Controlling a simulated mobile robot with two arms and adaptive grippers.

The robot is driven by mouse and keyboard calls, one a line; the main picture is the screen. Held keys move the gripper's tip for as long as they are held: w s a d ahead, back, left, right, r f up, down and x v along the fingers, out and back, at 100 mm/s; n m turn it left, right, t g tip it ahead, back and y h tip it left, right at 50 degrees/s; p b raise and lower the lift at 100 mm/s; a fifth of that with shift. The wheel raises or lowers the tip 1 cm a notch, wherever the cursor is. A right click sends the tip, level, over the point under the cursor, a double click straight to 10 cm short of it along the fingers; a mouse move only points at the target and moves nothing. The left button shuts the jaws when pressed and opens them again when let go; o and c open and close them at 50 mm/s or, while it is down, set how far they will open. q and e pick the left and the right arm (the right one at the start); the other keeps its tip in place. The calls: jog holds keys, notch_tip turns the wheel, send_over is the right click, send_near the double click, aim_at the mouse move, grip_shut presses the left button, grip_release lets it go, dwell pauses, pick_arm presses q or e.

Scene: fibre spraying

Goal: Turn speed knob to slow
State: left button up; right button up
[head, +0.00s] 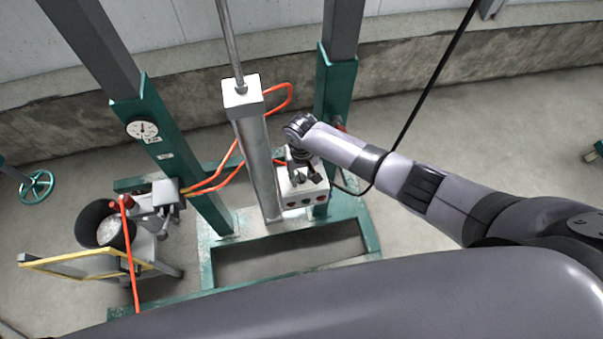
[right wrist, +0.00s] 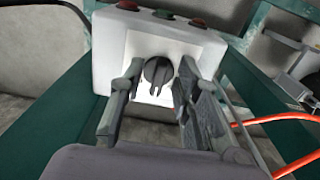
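The speed knob (right wrist: 157,72) is a dark round knob on the face of a white control box (right wrist: 109,48), seen in the right wrist view. The control box also shows in the head view (head: 313,192), on the green frame. My right gripper (right wrist: 157,78) is open, with one finger on each side of the knob and visible space between the fingers and the knob. Whether the fingertips reach past the knob's face is hard to tell. In the head view my right gripper (head: 304,167) is at the top of the box and partly covers it. My left gripper is not in view.
Orange hoses (head: 215,180) run beside the metal cylinder (head: 258,165). Green posts (head: 178,150) stand around it. A black bucket (head: 88,222) is at the left. A black cable (head: 432,80) passes by my right arm.

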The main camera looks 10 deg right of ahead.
jog(key=shift+c, duration=0.6)
grip_shut()
jog(key=shift+n, duration=0.3)
jog(key=n+p, duration=0.1)
jog(key=n, duration=0.2)
jog(key=shift+d+n, duration=0.15)
jog(key=shift+n, duration=0.25)
jog(key=n, duration=0.5)
jog(key=shift+w+d, duration=0.1)
jog(key=shift+n, duration=0.4)
